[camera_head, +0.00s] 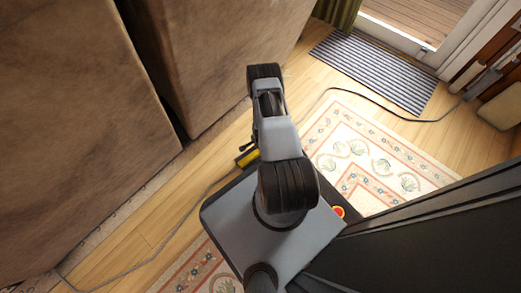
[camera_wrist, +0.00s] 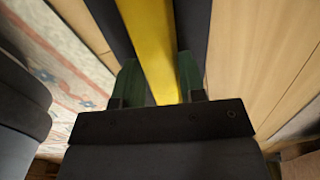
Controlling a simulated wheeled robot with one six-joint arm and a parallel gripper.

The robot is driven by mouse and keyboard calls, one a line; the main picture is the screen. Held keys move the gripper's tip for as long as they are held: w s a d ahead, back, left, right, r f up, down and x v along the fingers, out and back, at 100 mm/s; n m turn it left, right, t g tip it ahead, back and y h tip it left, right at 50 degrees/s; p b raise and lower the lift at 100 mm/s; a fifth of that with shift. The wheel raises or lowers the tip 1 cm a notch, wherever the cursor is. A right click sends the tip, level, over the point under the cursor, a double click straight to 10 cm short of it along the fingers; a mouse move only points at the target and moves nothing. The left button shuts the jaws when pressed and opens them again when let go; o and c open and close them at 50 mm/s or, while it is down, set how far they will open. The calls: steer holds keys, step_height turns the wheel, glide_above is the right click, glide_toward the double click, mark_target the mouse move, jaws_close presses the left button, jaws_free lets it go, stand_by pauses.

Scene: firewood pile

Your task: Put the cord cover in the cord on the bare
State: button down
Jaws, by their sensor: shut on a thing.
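The cord cover (camera_wrist: 150,45) is a yellow strip with dark sides. In the wrist view it runs up between the two green fingers of my gripper (camera_wrist: 158,82), which is shut on it. In the head view only a short yellow end of the cover (camera_head: 248,158) shows beside my arm, and my gripper is hidden under the arm. The black cord (camera_head: 375,101) lies on the wood floor. It runs from the right, past the patterned rug, behind my arm and on to the lower left. The bare wood floor (camera_head: 135,228) shows at left.
Large brown blocks (camera_head: 70,130) stand along the left side. A patterned rug (camera_head: 375,160) lies right of my arm, with a striped mat (camera_head: 372,72) by the door behind it. A dark panel (camera_head: 430,240) fills the lower right.

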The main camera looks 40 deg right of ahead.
steer(key=shift+f, duration=0.1)
steer(key=c, duration=0.7)
jaws_free()
step_height(320, 180, up, 12)
steer(key=p, duration=0.6)
